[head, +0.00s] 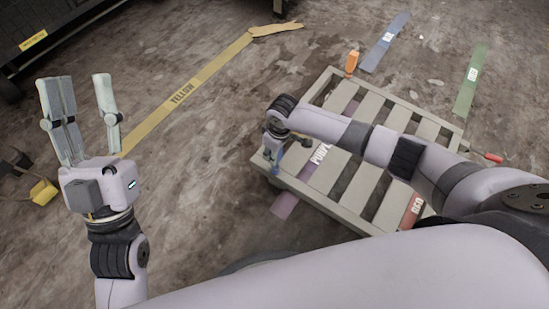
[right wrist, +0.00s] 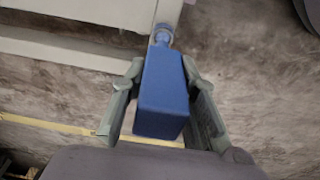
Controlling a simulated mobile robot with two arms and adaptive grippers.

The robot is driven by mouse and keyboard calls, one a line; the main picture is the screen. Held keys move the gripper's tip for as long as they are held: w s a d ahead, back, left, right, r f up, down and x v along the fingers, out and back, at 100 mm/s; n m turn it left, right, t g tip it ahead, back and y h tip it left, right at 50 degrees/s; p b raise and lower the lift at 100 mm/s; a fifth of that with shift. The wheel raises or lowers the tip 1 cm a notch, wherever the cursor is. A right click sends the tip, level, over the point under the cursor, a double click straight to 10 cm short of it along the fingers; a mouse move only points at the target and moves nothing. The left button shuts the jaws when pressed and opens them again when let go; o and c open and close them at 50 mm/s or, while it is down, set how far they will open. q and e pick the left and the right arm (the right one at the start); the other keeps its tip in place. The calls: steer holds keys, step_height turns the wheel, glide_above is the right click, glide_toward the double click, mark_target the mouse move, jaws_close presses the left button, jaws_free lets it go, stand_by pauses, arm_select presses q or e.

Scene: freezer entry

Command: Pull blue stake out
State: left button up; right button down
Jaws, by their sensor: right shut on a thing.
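The blue stake (right wrist: 162,95) has a blocky blue handle and a narrower round blue neck that meets the pale frame at the top of the right wrist view. My right gripper (head: 275,148) is at the left corner of the slatted pallet (head: 345,205), pointing down. Its fingers are on both sides of the blue handle, shut on it. In the head view the gripper hides most of the stake. Whether the stake's lower end is in the pallet cannot be seen. My left gripper (head: 80,100) is raised at the left, open and empty.
An orange stake (head: 352,62) stands at the pallet's far corner, and a red-handled one (head: 492,157) shows at its right. Yellow (head: 190,85), blue (head: 384,42), green (head: 470,80) and purple (head: 285,205) strips lie on the floor. A yellow object (head: 43,193) lies at the left. The floor left of the pallet is mostly clear.

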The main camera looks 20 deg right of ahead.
steer(key=shift+r+p, duration=0.9)
steer(key=shift+p, duration=0.1)
steer(key=shift+r+p, duration=0.45)
steer(key=shift+p, duration=0.05)
arm_select(q)
steer(key=w+f+g+y, duration=0.1)
steer(key=w+f+g, duration=0.2)
steer(key=f, duration=0.4)
steer(key=w+f+g+y, duration=0.2)
steer(key=w+f+g, duration=0.1)
steer(key=f+g, duration=0.3)
steer(key=shift+a+f+g+y+p, duration=0.2)
steer(key=shift+f+g+y+p, duration=0.15)
steer(key=shift+f, duration=0.15)
arm_select(e)
steer(key=shift+r, duration=0.35)
